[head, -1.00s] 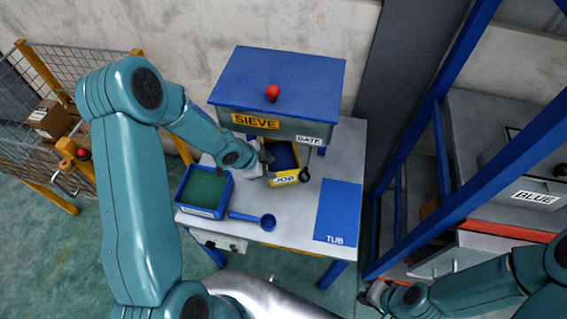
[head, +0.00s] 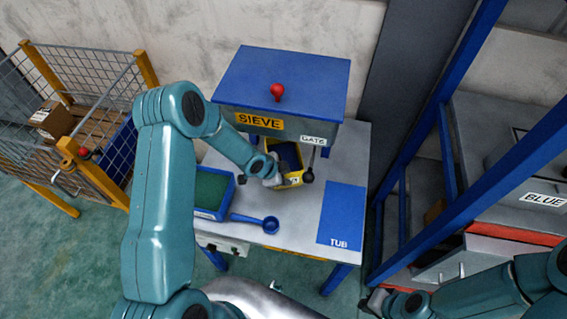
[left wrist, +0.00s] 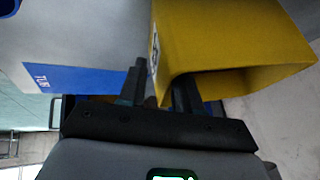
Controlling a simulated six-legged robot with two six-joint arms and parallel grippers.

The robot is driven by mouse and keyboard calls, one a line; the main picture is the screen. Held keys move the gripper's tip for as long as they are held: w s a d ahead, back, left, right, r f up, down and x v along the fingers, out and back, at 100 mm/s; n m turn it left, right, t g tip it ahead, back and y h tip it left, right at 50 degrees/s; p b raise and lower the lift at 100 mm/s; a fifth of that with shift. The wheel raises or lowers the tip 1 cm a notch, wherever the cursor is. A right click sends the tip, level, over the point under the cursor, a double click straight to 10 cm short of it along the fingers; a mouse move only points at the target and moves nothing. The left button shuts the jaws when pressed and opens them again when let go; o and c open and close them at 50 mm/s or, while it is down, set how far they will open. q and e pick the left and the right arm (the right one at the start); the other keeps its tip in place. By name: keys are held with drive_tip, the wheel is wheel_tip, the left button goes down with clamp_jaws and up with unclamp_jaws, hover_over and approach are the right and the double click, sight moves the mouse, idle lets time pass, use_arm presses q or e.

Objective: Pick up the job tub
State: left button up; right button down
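The yellow job tub (head: 295,182) sits on the grey bench under the sieve's front, with dark contents in it. My left gripper (head: 275,178) is at its front left side and hides part of the label. In the left wrist view the tub (left wrist: 235,35) fills the upper right. There my left gripper (left wrist: 160,82) has its fingers apart, around a tub wall near the label; a gap shows beside the wall. The blue TUB mat (head: 342,215) lies bare at the bench's right. My right gripper (head: 375,301) is low near the rack; its fingers are unclear.
The blue sieve (head: 275,85) with a red knob overhangs the job tub. A blue tray with green contents (head: 212,192) and a blue scoop (head: 258,220) lie on the bench at left and front. A blue rack (head: 430,255) stands right; a wire cage (head: 105,160) stands left.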

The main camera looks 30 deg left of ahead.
use_arm(q)
clamp_jaws()
drive_tip(key=shift+w+r, duration=0.15)
drive_tip(key=shift+w, duration=0.05)
idle(1.0)
